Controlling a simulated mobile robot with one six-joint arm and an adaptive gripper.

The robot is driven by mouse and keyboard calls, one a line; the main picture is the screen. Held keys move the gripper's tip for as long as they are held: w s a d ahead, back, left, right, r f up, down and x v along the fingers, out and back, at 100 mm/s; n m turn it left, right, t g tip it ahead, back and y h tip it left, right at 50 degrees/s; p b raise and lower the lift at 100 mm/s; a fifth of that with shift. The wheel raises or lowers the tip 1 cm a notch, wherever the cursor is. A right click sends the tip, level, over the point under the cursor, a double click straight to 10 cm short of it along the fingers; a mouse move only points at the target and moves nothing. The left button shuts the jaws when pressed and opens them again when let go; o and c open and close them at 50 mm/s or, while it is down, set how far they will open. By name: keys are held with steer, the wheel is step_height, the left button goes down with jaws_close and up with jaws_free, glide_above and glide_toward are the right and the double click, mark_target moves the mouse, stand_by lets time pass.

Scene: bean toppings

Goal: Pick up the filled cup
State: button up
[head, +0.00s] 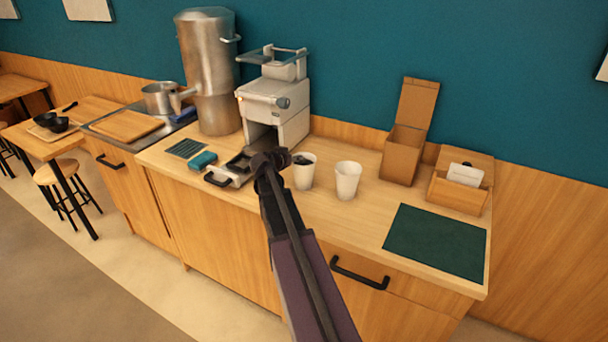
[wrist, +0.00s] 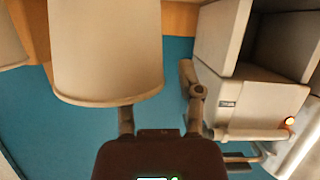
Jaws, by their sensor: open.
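Two white cups stand on the counter in the head view. The nearer-to-gripper cup (head: 303,176) has something dark at its mouth, which looks like its filling. The other cup (head: 348,182) to its right looks pale inside. My gripper (head: 283,158) is open at the left side of the dark-topped cup, close to its rim height. In the wrist view, which looks upside down, a cup (wrist: 105,50) looms large at upper left. My gripper (wrist: 160,88) has one finger partly hidden behind that cup and the other clear to its right. I cannot tell if they touch.
A grey machine (head: 275,105) stands just behind my gripper, with a black-handled tray (head: 222,178) to the left. A tall metal urn (head: 208,80), a cardboard box (head: 402,150) and a wooden holder (head: 458,195) are nearby. A green mat (head: 436,241) lies bare at right.

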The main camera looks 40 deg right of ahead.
jaws_close()
steer(key=shift+r, duration=0.1)
step_height(320, 180, up, 2)
steer(key=p, duration=0.2)
steer(key=shift+r+p, duration=0.25)
steer(key=shift+p, duration=0.1)
steer(key=shift+s+a+r+p, duration=0.25)
steer(key=shift+a+r+p, duration=0.05)
steer(key=shift+r+p, duration=0.35)
steer(key=s+a+r+p, duration=0.1)
steer(key=s+a, duration=0.9)
steer(key=a, duration=0.1)
steer(key=shift+a, duration=0.2)
